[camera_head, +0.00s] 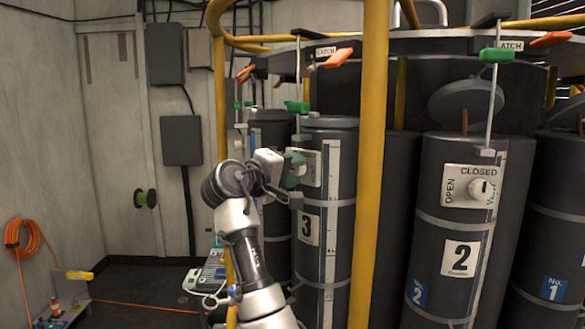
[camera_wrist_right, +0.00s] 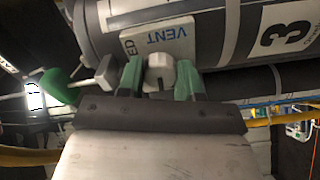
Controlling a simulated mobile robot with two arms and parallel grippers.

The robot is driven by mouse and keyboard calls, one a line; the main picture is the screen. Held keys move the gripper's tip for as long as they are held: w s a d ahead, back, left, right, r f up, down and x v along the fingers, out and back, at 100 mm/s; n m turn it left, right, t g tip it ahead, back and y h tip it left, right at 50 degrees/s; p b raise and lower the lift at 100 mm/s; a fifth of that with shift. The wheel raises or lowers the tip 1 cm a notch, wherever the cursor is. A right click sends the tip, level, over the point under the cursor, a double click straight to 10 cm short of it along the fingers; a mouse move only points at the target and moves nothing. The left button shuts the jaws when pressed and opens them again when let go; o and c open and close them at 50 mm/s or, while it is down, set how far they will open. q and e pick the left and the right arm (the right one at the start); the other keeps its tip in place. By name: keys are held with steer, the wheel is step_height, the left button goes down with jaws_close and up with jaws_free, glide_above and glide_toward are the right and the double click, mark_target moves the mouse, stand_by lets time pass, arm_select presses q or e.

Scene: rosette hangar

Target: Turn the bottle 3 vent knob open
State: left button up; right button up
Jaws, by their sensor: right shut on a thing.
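Bottle 3 (camera_head: 310,275) is a dark upright cylinder with a white "3" label, left of the yellow post in the head view. Its white vent plate (camera_head: 312,168) is partly hidden by my right gripper (camera_head: 296,168). In the right wrist view the bottle (camera_wrist_right: 215,35) lies across the top, and its plate (camera_wrist_right: 172,38) reads "VENT" with part of another word ending in "ED". The grey vent knob (camera_wrist_right: 158,73) sits between the green fingers of my right gripper (camera_wrist_right: 159,80), which is shut on it. My left gripper is not in view.
A yellow post (camera_head: 371,170) stands right of bottle 3. Bottle 2 (camera_head: 425,270), with its own vent knob (camera_head: 481,189), stands beyond it. Latch rods with green and orange handles hang above. An orange hose (camera_head: 28,238) hangs on the left wall.

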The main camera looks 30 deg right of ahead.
steer(key=shift+n, duration=0.6)
steer(key=o, duration=0.9)
steer(key=shift+a+f+b, duration=0.15)
steer(key=shift+a+b, duration=0.25)
steer(key=shift+a, duration=0.1)
steer(key=b+v, duration=0.4)
steer(key=v, duration=0.6)
steer(key=shift+s+d+b, duration=0.1)
steer(key=shift+b, duration=0.2)
